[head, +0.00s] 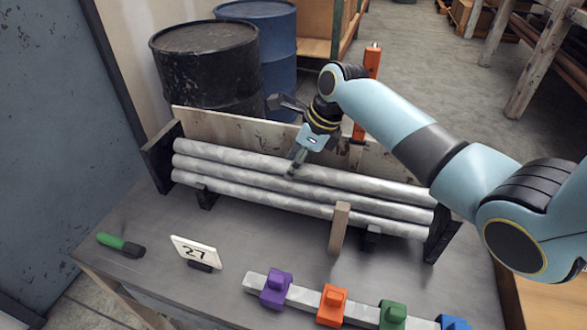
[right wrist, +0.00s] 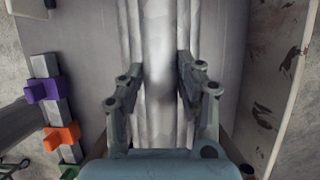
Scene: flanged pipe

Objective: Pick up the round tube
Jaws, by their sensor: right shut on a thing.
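Three grey round tubes lie side by side in a rack on the table. My right gripper (head: 294,167) reaches down onto the topmost, rearmost tube (head: 235,163) near its middle and is shut on it. In the right wrist view, the fingers of my right gripper (right wrist: 160,72) sit on both sides of this tube (right wrist: 158,45), which runs lengthwise between them. The tube still lies along the rack, level with its neighbours. The exact finger contact is partly hidden by the gripper in the head view. My left gripper is not in view.
The rack has dark end plates (head: 160,160), a light back board (head: 215,125) and a wooden post (head: 339,228) in front. A number card (head: 196,252), a green-handled tool (head: 120,244) and a bar with coloured clamps (head: 275,288) lie in front. Drums (head: 205,70) stand behind.

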